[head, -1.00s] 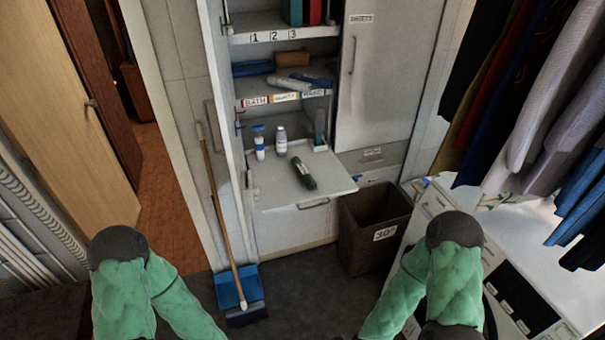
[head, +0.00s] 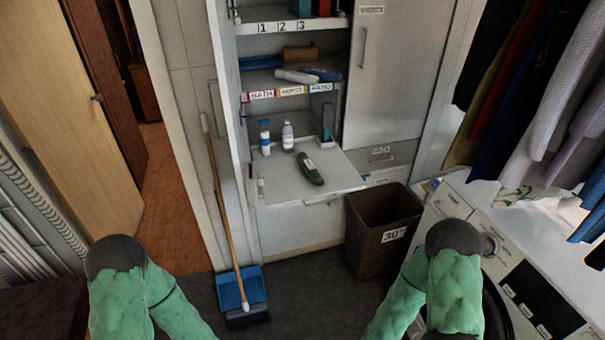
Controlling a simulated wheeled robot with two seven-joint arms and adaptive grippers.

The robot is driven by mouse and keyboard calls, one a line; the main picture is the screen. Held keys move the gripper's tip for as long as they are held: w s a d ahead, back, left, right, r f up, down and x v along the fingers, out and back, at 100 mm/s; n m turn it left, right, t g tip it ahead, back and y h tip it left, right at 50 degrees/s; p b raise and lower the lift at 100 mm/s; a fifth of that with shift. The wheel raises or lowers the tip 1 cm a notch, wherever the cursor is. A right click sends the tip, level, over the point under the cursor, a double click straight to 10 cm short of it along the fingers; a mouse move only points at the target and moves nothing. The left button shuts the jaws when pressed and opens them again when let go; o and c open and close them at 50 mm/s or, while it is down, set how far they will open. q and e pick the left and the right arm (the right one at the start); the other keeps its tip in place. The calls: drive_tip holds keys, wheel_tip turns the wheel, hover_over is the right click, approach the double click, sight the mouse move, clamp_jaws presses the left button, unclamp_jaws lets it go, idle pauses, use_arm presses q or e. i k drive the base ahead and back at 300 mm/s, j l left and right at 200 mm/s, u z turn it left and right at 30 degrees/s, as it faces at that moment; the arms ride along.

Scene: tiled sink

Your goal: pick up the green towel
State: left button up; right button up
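I cannot surely pick out a green towel. A dark green upright item (head: 300,8) stands on the top cupboard shelf, cut off by the picture's top edge; I cannot tell if it is cloth. A dark green, bottle-like item (head: 311,169) lies on the fold-down shelf. Rolled items lie on the middle shelf: a blue one (head: 260,63), a brown one (head: 299,53) and a white one (head: 296,76); none looks green. My two green-covered arms show at the lower left and lower right. Both grippers are below the picture, out of view.
A fold-down shelf (head: 345,178) juts out with two small bottles. A brown bin (head: 375,250) stands below it. A broom and blue dustpan (head: 238,288) lean at the left. A white washing machine (head: 500,240) and hanging clothes (head: 550,90) fill the right. Dark floor lies clear between.

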sight(313, 173)
drive_tip(key=i+l+u, duration=0.1)
drive_tip(key=u, duration=0.3)
drive_tip(key=i+l+u, duration=0.1)
drive_tip(key=u, duration=0.3)
drive_tip(key=l+u, duration=0.4)
drive_tip(key=i+j, duration=0.05)
